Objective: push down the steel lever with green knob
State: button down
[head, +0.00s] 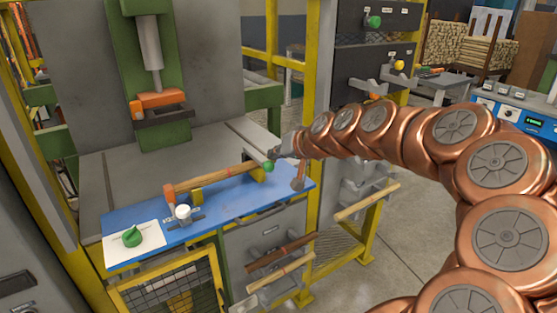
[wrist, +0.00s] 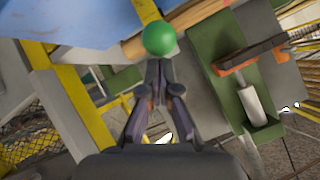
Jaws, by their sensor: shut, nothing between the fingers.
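The lever's round green knob (head: 268,166) is at the right end of the blue panel, by the end of a wooden bar. The knob also shows in the wrist view (wrist: 159,38), straight ahead of my fingertips. I cannot make out its steel rod. My gripper (head: 275,154) is shut and empty, just above and right of the knob in the head view. In the wrist view my gripper's fingers (wrist: 158,64) meet right at the knob's lower edge. I cannot tell whether they touch it.
A green press column (head: 149,60) with an orange head stands behind. A yellow post (head: 318,75) rises close behind my gripper.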

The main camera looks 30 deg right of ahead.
jog(key=shift+f+t+b, duration=0.2)
jog(key=shift+t+b, duration=0.1)
jog(key=shift+b, duration=0.05)
dwell(0.3)
jog(key=s+d+r, duration=0.3)
jog(key=s+r, duration=0.4)
jog(key=r, duration=0.2)
jog(key=shift+b, duration=0.4)
jog(key=shift+s, duration=0.1)
